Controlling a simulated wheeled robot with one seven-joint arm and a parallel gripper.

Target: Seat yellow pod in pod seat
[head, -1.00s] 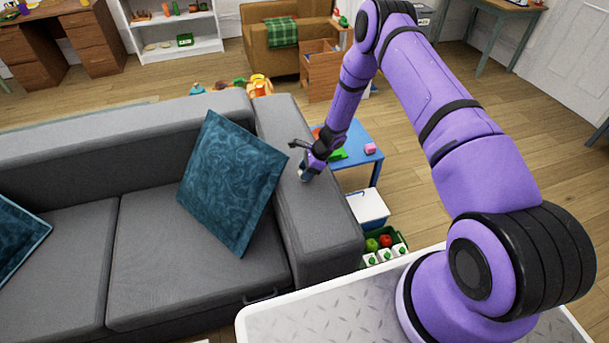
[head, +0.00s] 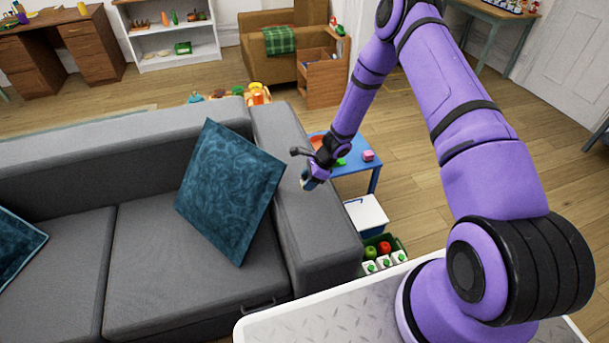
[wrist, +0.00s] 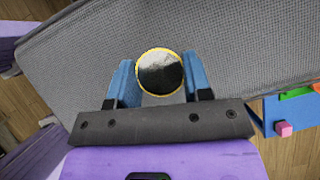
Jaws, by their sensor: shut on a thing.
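My gripper (wrist: 160,82) has its blue fingers shut on a round thing with a yellow rim and a dark, shiny top, which looks like the yellow pod (wrist: 160,72). In the wrist view the pod sits between the two fingers, with the grey sofa armrest behind it. In the head view my gripper (head: 307,183) is over the outer side of the armrest, near the blue table; the pod is too small there to make out clearly. I cannot pick out the pod seat in either view.
The grey sofa (head: 170,270) with a teal cushion (head: 228,190) fills the left. A low blue table (head: 352,183) stands beyond the armrest (head: 300,190). A white-lidded box (head: 367,215) and a green crate (head: 398,243) of several items are on the floor. Wooden floor is open to the right.

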